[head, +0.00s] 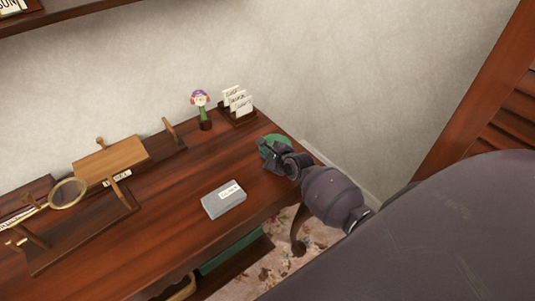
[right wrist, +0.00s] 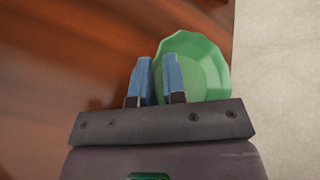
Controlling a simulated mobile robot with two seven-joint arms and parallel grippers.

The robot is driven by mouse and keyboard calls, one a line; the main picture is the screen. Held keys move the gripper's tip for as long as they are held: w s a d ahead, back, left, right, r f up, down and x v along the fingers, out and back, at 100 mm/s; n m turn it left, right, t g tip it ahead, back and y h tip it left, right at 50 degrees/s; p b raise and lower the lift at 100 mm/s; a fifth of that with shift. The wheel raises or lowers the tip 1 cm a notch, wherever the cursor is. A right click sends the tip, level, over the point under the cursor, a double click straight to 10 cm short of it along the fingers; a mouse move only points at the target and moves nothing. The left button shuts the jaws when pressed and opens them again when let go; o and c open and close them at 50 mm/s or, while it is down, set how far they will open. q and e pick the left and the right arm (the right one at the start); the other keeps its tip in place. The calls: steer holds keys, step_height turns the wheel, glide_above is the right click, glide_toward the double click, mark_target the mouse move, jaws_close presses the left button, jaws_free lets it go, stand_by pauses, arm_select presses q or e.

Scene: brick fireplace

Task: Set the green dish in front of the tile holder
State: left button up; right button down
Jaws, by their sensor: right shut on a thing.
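The green dish (head: 281,139) is near the right end of the wooden desk, mostly behind my right gripper (head: 268,153). In the right wrist view the dish (right wrist: 204,70) is a shallow bowl with a faceted rim. The blue fingers of my right gripper (right wrist: 159,75) are shut on its left edge. I cannot tell whether the dish touches the desk. The tile holder (head: 235,118), a small dark wooden stand with white lettered tiles, stands at the back right of the desk, behind and left of the dish. My left gripper is not in view.
A figurine (head: 202,108) stands left of the tile holder. A grey labelled box (head: 223,200) lies near the front of the desk (head: 165,200). A wooden stand (head: 110,158) and a magnifying glass (head: 68,193) are at left. The surface between box and tile holder is clear.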

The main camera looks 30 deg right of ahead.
steer(key=c, duration=1.5)
jaws_free()
steer(key=shift+f, duration=0.1)
steer(key=shift+o, duration=0.2)
steer(key=shift+s+r, duration=0.1)
steer(key=shift+r, duration=0.1)
steer(key=p+v, duration=0.2)
steer(key=v, duration=0.9)
steer(key=shift+s+r, duration=0.15)
steer(key=shift+s, duration=0.1)
steer(key=s+a+f+n, duration=0.1)
steer(key=s+a+n, duration=0.2)
steer(key=n, duration=0.6)
steer(key=s+a+f+n+h, duration=0.1)
steer(key=s+a+n, duration=0.2)
steer(key=s+n, duration=0.5)
steer(key=s+a+f+n+g, duration=0.1)
steer(key=s+a+n, duration=0.2)
steer(key=s+n, duration=0.3)
steer(key=shift+f+n, duration=0.25)
steer(key=shift+n, duration=2.25)
